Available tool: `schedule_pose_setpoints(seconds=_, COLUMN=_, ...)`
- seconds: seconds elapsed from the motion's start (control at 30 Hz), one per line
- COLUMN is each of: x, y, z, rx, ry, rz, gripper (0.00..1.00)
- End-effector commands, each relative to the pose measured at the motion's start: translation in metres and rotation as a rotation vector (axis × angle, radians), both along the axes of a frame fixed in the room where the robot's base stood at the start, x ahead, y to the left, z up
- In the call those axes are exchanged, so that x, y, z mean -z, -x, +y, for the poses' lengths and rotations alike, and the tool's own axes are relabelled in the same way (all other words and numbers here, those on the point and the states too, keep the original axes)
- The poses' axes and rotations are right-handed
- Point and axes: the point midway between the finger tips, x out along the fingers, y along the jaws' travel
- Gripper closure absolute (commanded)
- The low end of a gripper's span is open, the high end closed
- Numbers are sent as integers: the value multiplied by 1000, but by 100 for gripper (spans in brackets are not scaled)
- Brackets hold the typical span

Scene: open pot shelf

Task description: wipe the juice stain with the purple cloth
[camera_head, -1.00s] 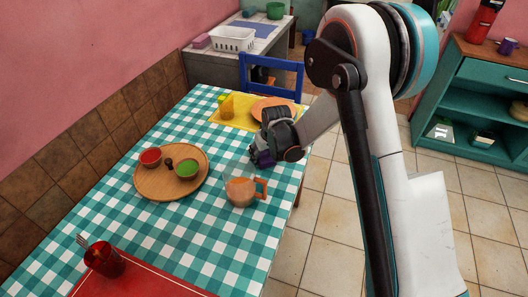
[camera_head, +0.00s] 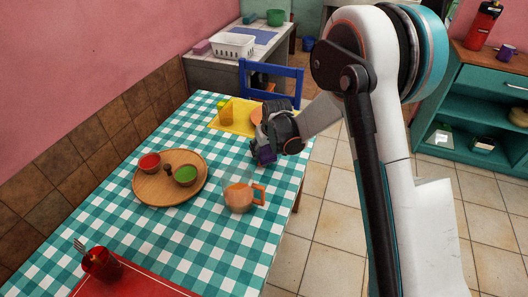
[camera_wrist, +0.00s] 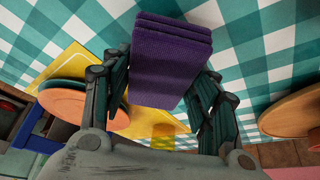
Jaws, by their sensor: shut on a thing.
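The purple cloth (camera_head: 266,157) hangs folded from my gripper (camera_head: 268,146) above the far right part of the checkered table (camera_head: 215,240). In the wrist view the folded purple cloth (camera_wrist: 171,60) sits between the two fingers of my gripper (camera_wrist: 168,85), which is shut on it. The cloth appears clear of the tabletop, though the exact gap is hard to judge. I cannot make out a juice stain in either view; my gripper and the cloth cover part of the table.
A glass jug with orange juice (camera_head: 239,196) stands just nearer than my gripper. A round wooden board (camera_head: 160,190) with bowls lies to the left. Behind are a yellow mat (camera_head: 236,122), an orange glass (camera_head: 225,113), an orange plate (camera_wrist: 72,103) and a blue chair (camera_head: 270,80).

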Motion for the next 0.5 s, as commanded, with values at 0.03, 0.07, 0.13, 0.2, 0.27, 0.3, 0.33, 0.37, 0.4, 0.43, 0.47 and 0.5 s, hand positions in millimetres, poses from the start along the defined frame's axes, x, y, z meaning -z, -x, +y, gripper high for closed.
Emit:
schedule_pose_setpoints(seconds=0.03, x=-7, y=-1, z=-1, rx=1, ry=0, rz=0, gripper=80)
schedule_pose_setpoints(seconds=0.07, x=-10, y=-1, z=-1, rx=1, ry=0, rz=0, gripper=80)
schedule_pose_setpoints(seconds=0.13, x=-16, y=-1, z=-1, rx=1, ry=1, rz=0, gripper=80)
schedule_pose_setpoints(seconds=0.2, x=-23, y=-1, z=-1, rx=2, ry=0, rz=0, gripper=80)
schedule_pose_setpoints(seconds=0.27, x=-28, y=-2, z=-1, rx=2, ry=0, rz=0, gripper=80)
schedule_pose_setpoints(seconds=0.3, x=-32, y=-2, z=-1, rx=3, ry=0, rz=0, gripper=80)
schedule_pose_setpoints(seconds=0.33, x=-34, y=-2, z=-2, rx=3, ry=0, rz=0, gripper=80)
schedule_pose_setpoints(seconds=0.37, x=-37, y=-3, z=-2, rx=3, ry=0, rz=0, gripper=80)
schedule_pose_setpoints(seconds=0.4, x=-40, y=-3, z=-2, rx=3, ry=0, rz=0, gripper=80)
schedule_pose_setpoints(seconds=0.43, x=-43, y=-3, z=-2, rx=3, ry=0, rz=0, gripper=80)
schedule_pose_setpoints(seconds=0.47, x=-44, y=-3, z=-2, rx=4, ry=-1, rz=0, gripper=80)
schedule_pose_setpoints(seconds=0.5, x=-46, y=-3, z=-2, rx=4, ry=-1, rz=0, gripper=80)
